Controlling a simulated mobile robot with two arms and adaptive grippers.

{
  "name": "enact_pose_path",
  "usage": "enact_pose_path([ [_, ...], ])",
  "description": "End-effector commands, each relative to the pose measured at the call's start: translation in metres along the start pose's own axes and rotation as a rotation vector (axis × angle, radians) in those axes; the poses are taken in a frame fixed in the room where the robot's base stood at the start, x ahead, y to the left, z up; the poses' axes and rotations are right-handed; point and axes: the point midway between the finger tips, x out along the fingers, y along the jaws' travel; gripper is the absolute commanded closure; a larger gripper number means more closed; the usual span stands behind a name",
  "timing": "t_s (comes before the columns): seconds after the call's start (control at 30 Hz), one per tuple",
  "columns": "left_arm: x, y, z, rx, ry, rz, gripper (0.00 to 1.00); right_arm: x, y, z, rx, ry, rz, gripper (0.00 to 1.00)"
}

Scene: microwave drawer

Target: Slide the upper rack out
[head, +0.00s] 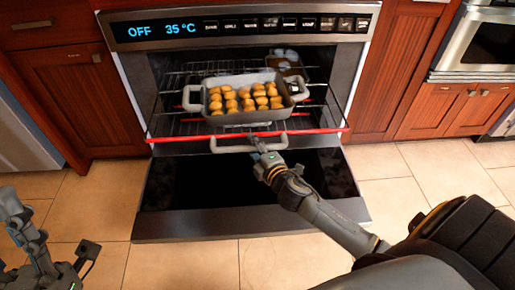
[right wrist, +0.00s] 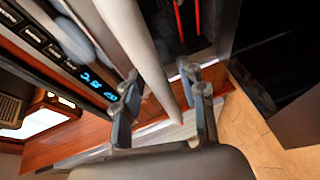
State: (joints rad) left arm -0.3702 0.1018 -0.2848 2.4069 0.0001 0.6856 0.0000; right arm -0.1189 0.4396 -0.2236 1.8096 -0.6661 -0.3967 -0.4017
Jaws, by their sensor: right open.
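The oven (head: 245,25) is open, its door (head: 210,222) folded down. A wire rack with a red front edge (head: 320,131) reaches out to the oven's front opening. A pale curved handle (head: 228,149) is at the middle of that edge. My right gripper (head: 257,147) is at the handle in the head view. In the right wrist view my right gripper (right wrist: 162,88) is open, with a pale bar (right wrist: 145,50) passing between its fingers. Contact with the bar is unclear. My left gripper (head: 72,272) is at the lower left, away from the oven; its jaws are unclear.
A grey baking dish (head: 212,120) with several golden rolls (head: 245,98) sits inside the oven above the red edge. Grey oven-mitt-like pads (head: 192,97) are at its sides. Wooden cabinets (head: 66,95) flank the oven. The tiled floor (head: 105,195) in front is clear.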

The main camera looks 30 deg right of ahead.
Motion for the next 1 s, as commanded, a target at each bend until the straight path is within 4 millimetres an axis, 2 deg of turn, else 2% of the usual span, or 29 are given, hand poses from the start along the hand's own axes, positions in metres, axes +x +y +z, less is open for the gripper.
enact_pose_path([
  [0.17,0.0,0.0,0.0,0.0,-0.001,0.0,0.6,-0.022,-0.002,0.0,0.0,0.0,-0.004,0.59],
  [0.4,0.0,0.0,0.0,0.0,0.0,0.0,0.6,-0.072,-0.002,0.0,0.001,-0.001,-0.005,0.59],
  [0.6,0.0,0.0,0.0,0.001,0.0,0.0,0.6,-0.104,-0.002,0.0,0.001,-0.002,-0.004,0.59],
  [0.8,0.0,0.0,0.0,0.001,0.0,0.0,0.6,-0.118,-0.001,0.0,0.0,-0.001,-0.002,0.59],
  [1.0,0.0,0.0,0.0,0.001,0.0,0.0,0.6,-0.119,0.0,0.0,-0.001,-0.001,-0.001,0.59],
])
